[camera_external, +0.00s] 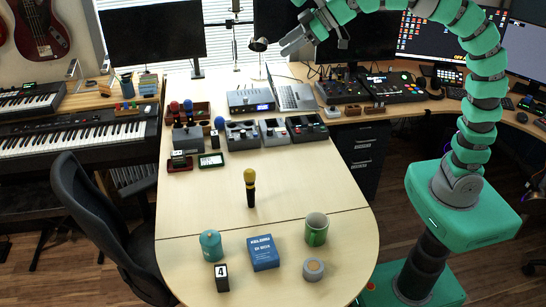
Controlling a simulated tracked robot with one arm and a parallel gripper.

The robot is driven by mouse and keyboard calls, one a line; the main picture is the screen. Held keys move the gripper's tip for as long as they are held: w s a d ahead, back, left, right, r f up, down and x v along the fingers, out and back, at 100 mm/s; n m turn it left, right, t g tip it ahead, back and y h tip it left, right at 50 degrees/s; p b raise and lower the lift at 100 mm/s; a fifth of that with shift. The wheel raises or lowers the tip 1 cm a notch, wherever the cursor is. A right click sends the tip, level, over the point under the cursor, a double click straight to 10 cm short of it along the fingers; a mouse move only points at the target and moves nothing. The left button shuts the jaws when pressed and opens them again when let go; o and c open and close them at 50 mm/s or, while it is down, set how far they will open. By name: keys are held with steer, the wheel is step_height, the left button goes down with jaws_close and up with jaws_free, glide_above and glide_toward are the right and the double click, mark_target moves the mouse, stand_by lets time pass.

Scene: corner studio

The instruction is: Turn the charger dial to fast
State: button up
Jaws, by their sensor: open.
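My gripper (293,36) hangs high at the top centre, above the far end of the table, its fingers apart and empty. It touches nothing on the table. Several small grey-black devices stand in a row on the far half of the table: one at the left (187,139), a wider one (242,134), a narrow one (274,131) and one at the right (307,128). I cannot tell which is the charger. No dial position or marking is readable at this size.
On the table (190,210) stands a yellow-topped microphone (250,188). A laptop (292,97) stands behind the devices. The table's middle is mostly clear.

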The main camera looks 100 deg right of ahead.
steer(key=d+f+m+g, duration=0.1)
steer(key=d+f+g, duration=0.2)
steer(key=d+f, duration=0.75)
steer(key=m+g+y, duration=0.2)
steer(key=m+g, duration=0.2)
steer(key=g, duration=0.3)
glide_toward(311, 125)
steer(key=f, duration=0.6)
steer(key=f+b, duration=0.1)
steer(key=f, duration=0.2)
steer(key=shift+w+d+f, duration=0.15)
steer(key=shift+d+f, duration=0.1)
steer(key=c, duration=1)
